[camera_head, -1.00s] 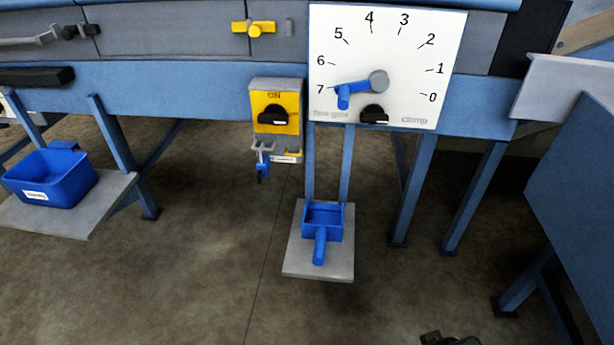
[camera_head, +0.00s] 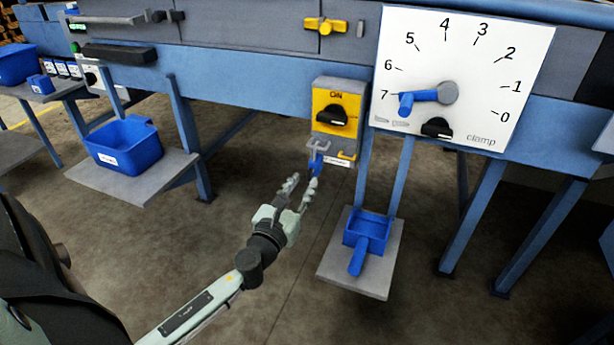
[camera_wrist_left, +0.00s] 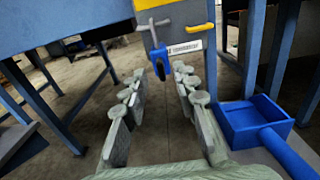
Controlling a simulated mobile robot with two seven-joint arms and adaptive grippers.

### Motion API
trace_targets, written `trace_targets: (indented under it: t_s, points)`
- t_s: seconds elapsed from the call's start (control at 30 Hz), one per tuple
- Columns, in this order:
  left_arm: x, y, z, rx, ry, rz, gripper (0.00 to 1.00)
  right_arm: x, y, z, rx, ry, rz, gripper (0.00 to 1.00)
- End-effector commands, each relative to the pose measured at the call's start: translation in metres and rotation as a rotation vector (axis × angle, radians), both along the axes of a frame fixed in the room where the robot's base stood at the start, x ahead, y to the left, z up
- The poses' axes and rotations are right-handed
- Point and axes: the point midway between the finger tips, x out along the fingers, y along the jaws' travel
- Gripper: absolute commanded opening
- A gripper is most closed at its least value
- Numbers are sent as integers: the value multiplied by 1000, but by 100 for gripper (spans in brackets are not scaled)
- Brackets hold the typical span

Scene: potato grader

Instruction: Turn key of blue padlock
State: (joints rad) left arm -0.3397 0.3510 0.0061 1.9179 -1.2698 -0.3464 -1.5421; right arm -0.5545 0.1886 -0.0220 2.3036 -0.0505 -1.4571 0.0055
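The blue padlock (camera_head: 317,164) hangs at the lower left of the yellow switch box (camera_head: 341,98). In the left wrist view the padlock (camera_wrist_left: 158,57) hangs from a grey bar, with a dark part low on its front that may be the key; its exact shape is too small to tell. My left gripper (camera_head: 301,184) is open and empty, its fingers pointing up toward the padlock. In the left wrist view the padlock shows beyond and between the fingertips (camera_wrist_left: 159,74), apart from them. My right gripper is not in view.
A blue scoop (camera_head: 367,231) lies on a small grey shelf (camera_head: 374,277) to the lower right. A white dial board (camera_head: 470,60) stands right of the box. A blue bin (camera_head: 125,143) sits on a shelf at left. Blue frame legs flank the open floor.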

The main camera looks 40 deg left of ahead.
Motion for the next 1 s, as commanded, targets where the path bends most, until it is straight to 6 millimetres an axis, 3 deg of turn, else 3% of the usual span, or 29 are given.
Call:
trace_targets:
  t_s: [0.2,0.57,0.8,1.0]
  points:
    - [27,6,1,-3,-1,0,28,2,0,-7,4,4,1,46]
    - [32,8,0,-4,0,1,28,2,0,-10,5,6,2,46]
    - [32,8,0,-4,0,1,0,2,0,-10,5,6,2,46]
    - [32,8,0,-5,0,2,0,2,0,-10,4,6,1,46]
